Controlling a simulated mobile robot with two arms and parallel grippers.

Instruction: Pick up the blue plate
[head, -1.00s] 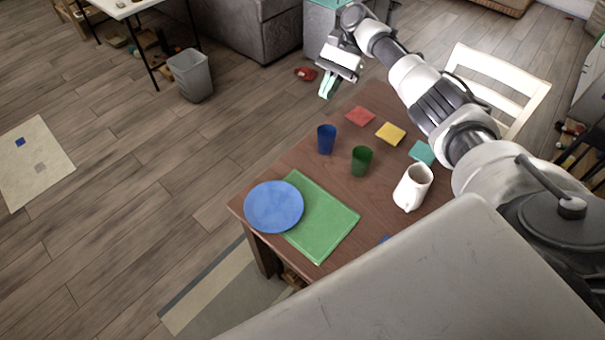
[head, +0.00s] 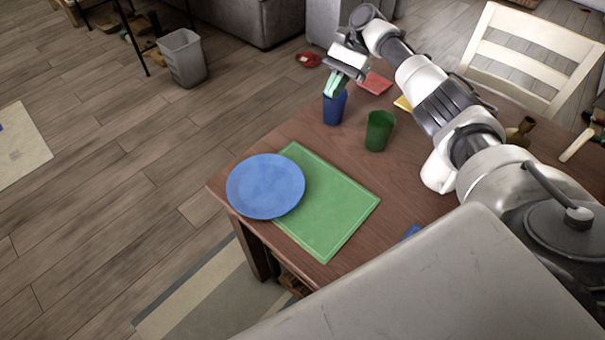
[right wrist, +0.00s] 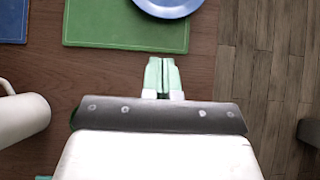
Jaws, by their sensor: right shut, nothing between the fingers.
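The blue plate (head: 265,187) lies at the table's near left corner, partly over the green mat (head: 328,208). Its left edge reaches about the table's edge. In the right wrist view, part of the plate (right wrist: 168,6) shows at the top, cut off by the frame, with the green mat (right wrist: 120,30) under it. My right gripper (head: 332,86) is shut and empty, above the table's far side, in front of the top of the blue cup in the head view. In the right wrist view its fingers (right wrist: 161,76) are together and point toward the plate, apart from it. My left gripper is not in view.
On the wooden table (head: 300,133) stand a blue cup (head: 335,108), a green cup (head: 379,130) and a white mug (head: 437,174). A red square (head: 376,84) lies farther back. A white chair (head: 530,55) stands behind the table.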

